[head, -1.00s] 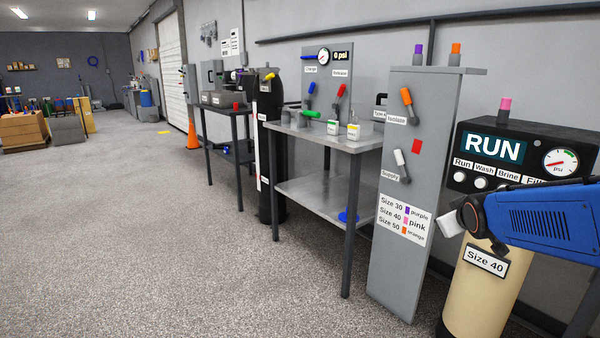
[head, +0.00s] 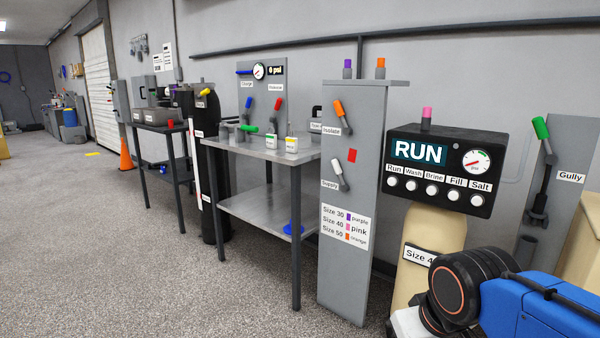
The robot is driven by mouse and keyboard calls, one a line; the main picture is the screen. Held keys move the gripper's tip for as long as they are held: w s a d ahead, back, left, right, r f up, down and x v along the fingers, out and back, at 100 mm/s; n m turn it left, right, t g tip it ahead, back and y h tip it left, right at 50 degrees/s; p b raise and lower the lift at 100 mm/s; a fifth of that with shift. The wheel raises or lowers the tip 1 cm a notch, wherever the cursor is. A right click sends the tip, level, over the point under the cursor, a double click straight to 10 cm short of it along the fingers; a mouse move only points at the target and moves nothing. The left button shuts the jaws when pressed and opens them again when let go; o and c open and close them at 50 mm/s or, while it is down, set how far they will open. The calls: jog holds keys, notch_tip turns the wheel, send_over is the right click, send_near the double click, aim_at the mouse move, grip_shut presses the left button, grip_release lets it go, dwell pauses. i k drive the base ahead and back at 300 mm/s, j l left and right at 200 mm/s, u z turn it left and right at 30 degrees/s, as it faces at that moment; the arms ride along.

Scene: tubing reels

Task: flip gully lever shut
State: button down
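The gully lever (head: 542,150) is at the far right of the head view, on a grey panel (head: 566,205) beside a white label reading "Gully" (head: 571,177). It has a green grip at its upper end and a dark shaft running down to a dark fitting. The grip points up and slightly left. My blue arm enters from the lower right, below and in front of the lever and apart from it in the picture. Only a pale part at the arm's end shows at the bottom edge; my gripper's fingers are not visible.
A tan tank with a black RUN control box (head: 447,167) stands left of the gully panel. Further left are a grey post (head: 352,275) with an orange and a white lever, and a metal table (head: 262,150). A tan object (head: 585,250) is at the right edge. Open floor lies left.

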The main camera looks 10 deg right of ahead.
aim_at(538, 122)
jog(key=z, duration=1.4)
